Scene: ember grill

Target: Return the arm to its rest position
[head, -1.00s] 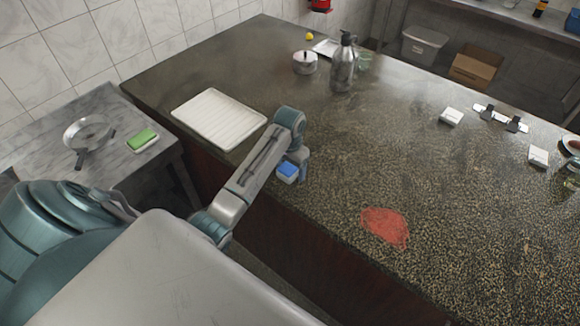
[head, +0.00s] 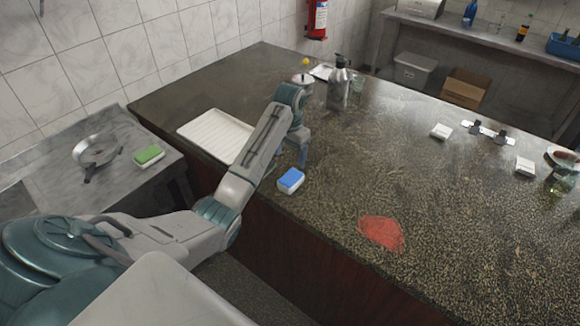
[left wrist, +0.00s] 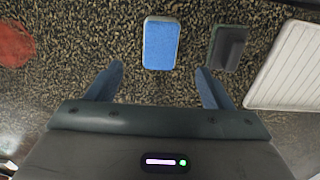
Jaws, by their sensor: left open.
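My left arm reaches in from the left in the head view. Its left gripper (head: 302,160) is above the dark speckled counter (head: 400,160). In the left wrist view the two fingers of my left gripper (left wrist: 158,85) are spread apart with nothing between them. A blue and white sponge (head: 290,180) lies on the counter near its front edge. In the left wrist view the blue sponge (left wrist: 161,43) sits just beyond the fingertips, apart from them. My right gripper is not in view.
A white ridged tray (head: 216,135) lies left of my forearm. A dark block (left wrist: 228,47) is beside the sponge in the wrist view. A red patch (head: 381,233) marks the counter at right. A pan (head: 95,150) and a green sponge (head: 149,156) are on the side table.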

